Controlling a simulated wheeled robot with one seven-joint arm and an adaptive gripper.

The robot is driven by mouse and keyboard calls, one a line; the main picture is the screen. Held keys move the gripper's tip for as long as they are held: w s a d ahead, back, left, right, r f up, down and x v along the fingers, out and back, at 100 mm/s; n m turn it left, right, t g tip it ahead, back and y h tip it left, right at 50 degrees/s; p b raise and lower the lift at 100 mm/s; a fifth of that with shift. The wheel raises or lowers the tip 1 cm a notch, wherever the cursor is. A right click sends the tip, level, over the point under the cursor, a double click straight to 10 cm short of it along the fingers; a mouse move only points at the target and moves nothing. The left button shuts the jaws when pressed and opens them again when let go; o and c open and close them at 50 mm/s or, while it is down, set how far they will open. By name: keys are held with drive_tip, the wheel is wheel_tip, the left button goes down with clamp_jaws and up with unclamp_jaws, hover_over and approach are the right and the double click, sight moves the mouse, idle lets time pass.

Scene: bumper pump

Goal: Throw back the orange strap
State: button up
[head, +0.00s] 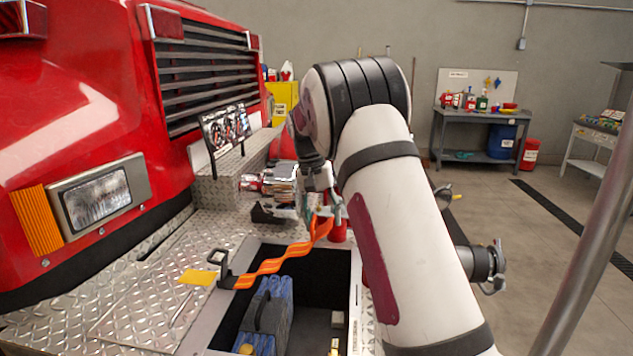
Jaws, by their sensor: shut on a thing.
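The orange strap (278,262) runs from a dark buckle (226,272) on the left edge of an open well in the bumper, over the well, up to my gripper. A yellow tab (198,277) lies on the tread plate just left of the buckle. My gripper (328,212) is shut on the strap's upper right end, above the well's far edge. The strap hangs slack and a little twisted between them. My arm hides part of the gripper and whatever lies behind it.
The open well holds a blue folded bundle (268,318) with a dark handle. Metal fittings (280,180) stand on the bumper behind it. The red truck front (75,100) rises at left. A workbench (480,118) stands far right, with open floor before it.

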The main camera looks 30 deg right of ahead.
drive_tip(key=o, duration=0.4)
drive_tip(key=shift+d+r+p, duration=0.2)
drive_tip(key=shift+r, duration=0.75)
drive_tip(key=shift+d+r+p, duration=0.2)
drive_tip(key=shift+r, duration=0.7)
drive_tip(key=shift+o, duration=0.4)
drive_tip(key=shift+w+a+r, duration=0.1)
drive_tip(key=shift+w+r, duration=0.05)
drive_tip(key=shift+r, duration=0.35)
drive_tip(key=shift+w+a+r, duration=0.1)
drive_tip(key=shift+r, duration=0.4)
drive_tip(key=shift+r+p, duration=0.3)
drive_tip(key=shift+p, duration=0.05)
drive_tip(key=shift+c, duration=0.7)
drive_tip(key=shift+s+r, duration=0.25)
drive_tip(key=shift+r, duration=0.15)
drive_tip(key=c, duration=0.3)
drive_tip(key=shift+w+a+r+p, duration=0.15)
drive_tip(key=shift+w+a+r, duration=0.1)
drive_tip(key=shift+a+r, duration=0.25)
drive_tip(key=shift+w+a+r+p, duration=0.15)
drive_tip(key=shift+w+a+r, duration=0.1)
drive_tip(key=shift+r, duration=0.35)
drive_tip(key=shift+c, duration=0.2)
